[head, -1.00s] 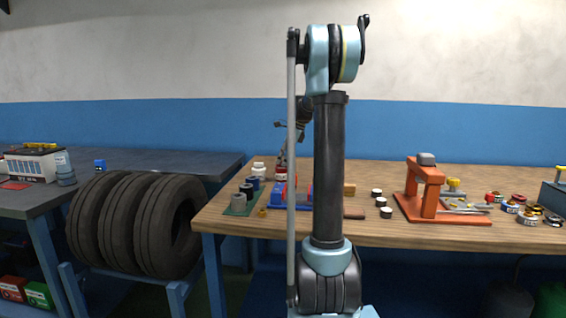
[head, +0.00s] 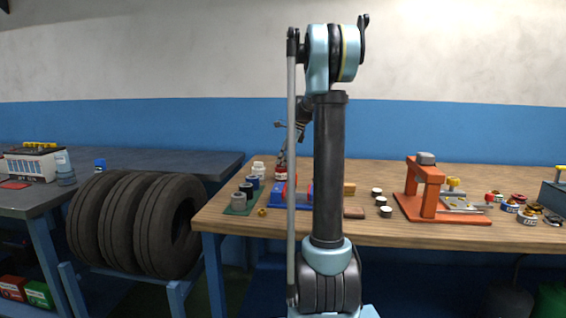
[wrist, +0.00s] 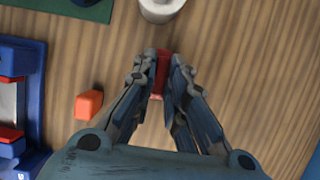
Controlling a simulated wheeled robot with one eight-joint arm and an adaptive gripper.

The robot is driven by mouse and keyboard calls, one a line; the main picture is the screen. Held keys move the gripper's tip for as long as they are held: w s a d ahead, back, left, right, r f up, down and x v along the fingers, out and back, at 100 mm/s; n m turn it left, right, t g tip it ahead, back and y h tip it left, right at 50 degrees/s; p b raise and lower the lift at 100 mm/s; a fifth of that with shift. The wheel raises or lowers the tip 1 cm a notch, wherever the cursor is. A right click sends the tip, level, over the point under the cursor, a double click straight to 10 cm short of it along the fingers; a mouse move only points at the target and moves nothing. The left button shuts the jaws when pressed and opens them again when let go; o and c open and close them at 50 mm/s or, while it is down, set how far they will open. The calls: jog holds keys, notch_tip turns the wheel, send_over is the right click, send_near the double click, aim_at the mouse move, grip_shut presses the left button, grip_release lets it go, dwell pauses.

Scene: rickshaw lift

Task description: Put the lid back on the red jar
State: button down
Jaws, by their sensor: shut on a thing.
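The red jar (head: 281,175), with a pale band, stands at the back left of the wooden workbench, right of a white jar. My gripper (head: 282,160) is right above it, pointing down. In the wrist view my gripper (wrist: 161,72) is shut on a red thing (wrist: 161,76). The fingers cover both its sides, so I cannot tell whether it is the jar's lid or the jar itself. The white jar also shows at the top of the wrist view (wrist: 160,9), apart from the fingers. I cannot make out a separate lid.
Several jars stand on a green mat (wrist: 86,8) at the left end of the workbench (head: 450,170). A blue vise (wrist: 30,75) and a small orange-red block (wrist: 88,104) are close by. An orange press (head: 424,190) stands right.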

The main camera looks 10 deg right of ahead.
dwell(0.3)
jog(key=c, duration=1.5)
grip_release()
jog(key=shift+c, duration=0.2)
jog(key=o, duration=0.5)
jog(key=shift+r, duration=0.1)
jog(key=shift+r, duration=3.4)
jog(key=shift+c, duration=0.3)
